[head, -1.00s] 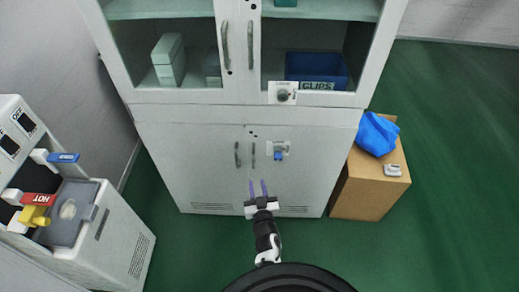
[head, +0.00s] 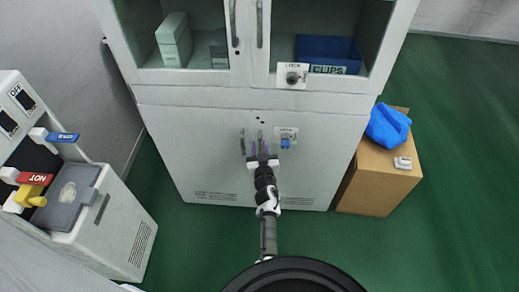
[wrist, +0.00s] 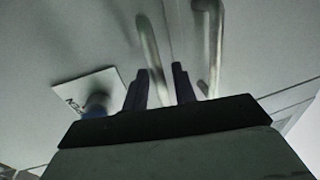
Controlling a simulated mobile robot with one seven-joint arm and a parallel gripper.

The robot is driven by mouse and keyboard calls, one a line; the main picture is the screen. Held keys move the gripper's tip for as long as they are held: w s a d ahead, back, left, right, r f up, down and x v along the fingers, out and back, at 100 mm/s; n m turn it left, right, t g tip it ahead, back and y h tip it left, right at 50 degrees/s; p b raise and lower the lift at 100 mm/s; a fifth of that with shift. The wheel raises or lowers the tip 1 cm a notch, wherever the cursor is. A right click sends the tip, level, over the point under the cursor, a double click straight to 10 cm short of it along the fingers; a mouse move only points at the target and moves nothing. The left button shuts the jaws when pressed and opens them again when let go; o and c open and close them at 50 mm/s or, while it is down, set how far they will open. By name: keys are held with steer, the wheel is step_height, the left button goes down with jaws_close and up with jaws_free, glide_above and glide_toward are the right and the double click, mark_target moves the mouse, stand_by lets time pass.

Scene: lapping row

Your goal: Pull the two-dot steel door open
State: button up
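The two-dot steel door (head: 300,170) is the lower right door of a pale cabinet, shut, with two small dark dots near its top inner corner. Its upright bar handle (head: 261,135) stands beside the seam and also shows in the wrist view (wrist: 148,45). My gripper (head: 260,151) is at this handle's lower part. In the wrist view my gripper (wrist: 160,85) is open, with the bar running between its two dark fingers. Whether the fingers touch the bar I cannot tell. A plate with a blue knob (head: 285,143) is on this door, also in the wrist view (wrist: 95,103).
The lower left door's handle (head: 242,142) stands close to the left of my fingers. A cardboard box (head: 375,178) stands right. A machine (head: 105,215) stands left. Green floor is clear in front.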

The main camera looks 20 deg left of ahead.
steer(key=shift+w+a, duration=0.1)
jaws_close()
stand_by(0.5)
